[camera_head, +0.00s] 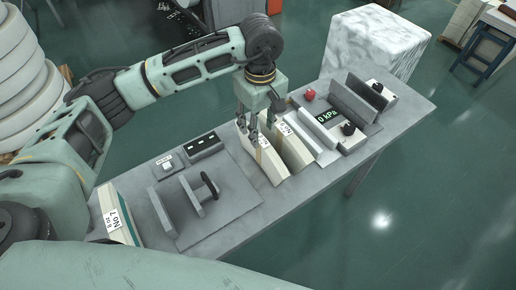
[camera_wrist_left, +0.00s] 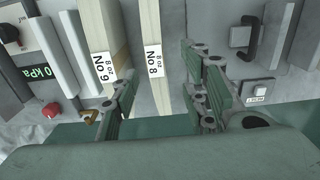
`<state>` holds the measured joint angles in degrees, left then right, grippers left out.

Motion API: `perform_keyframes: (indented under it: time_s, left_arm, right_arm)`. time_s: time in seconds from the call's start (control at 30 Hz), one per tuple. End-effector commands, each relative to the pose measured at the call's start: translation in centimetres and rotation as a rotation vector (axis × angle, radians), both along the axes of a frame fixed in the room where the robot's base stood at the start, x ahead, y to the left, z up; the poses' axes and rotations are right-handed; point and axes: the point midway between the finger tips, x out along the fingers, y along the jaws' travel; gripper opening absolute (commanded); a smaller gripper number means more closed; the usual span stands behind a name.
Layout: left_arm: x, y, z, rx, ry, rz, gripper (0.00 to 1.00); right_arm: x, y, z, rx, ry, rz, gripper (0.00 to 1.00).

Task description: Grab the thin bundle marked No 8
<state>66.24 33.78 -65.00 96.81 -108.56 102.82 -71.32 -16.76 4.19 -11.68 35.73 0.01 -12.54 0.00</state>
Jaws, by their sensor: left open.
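The thin cream bundle marked No 8 (camera_wrist_left: 154,88) stands on the bench; its white label faces up in the left wrist view. In the head view this bundle (camera_head: 262,162) is the left one of a pair. The bundle marked No 9 (camera_wrist_left: 117,30) stands beside it, to its left in the left wrist view. My left gripper (camera_head: 260,133) is open above the pair. In the left wrist view its fingers (camera_wrist_left: 160,85) are spread on either side of the No 8 bundle, with no visible grip. My right gripper is not in view.
A No 7 bundle (camera_head: 117,214) stands at the bench's near left. A plate with a black handle (camera_head: 209,184) and a small switch box (camera_head: 202,145) lie left of the pair. A press with a 0 kPa display (camera_head: 326,116) and a red button (camera_head: 309,94) stand to the right.

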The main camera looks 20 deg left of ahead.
Motion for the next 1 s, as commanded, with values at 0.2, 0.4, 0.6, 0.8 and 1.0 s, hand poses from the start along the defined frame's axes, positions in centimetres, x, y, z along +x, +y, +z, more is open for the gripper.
perform_keyframes:
  time_s: [0.2, 0.4, 0.6, 0.8, 1.0]
  left_arm:
    - [0.0, -0.2, -2.7, 0.001, 0.006, 0.000, 0.41]
    - [0.1, -0.2, -5.1, 0.000, 0.002, 0.000, 0.41]
    - [0.2, -0.2, -5.4, 0.000, -0.001, -0.001, 0.41]
    - [0.2, -0.2, -5.4, 0.001, -0.001, -0.001, 0.27]
    - [0.2, -0.2, -5.3, 0.000, 0.000, -0.001, 0.10]
  right_arm:
    - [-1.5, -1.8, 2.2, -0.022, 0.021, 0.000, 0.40]
    - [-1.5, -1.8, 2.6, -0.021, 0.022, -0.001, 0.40]
    - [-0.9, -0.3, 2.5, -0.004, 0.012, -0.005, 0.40]
    - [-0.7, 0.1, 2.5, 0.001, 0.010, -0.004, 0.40]
    - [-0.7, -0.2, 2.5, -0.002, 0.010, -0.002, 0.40]
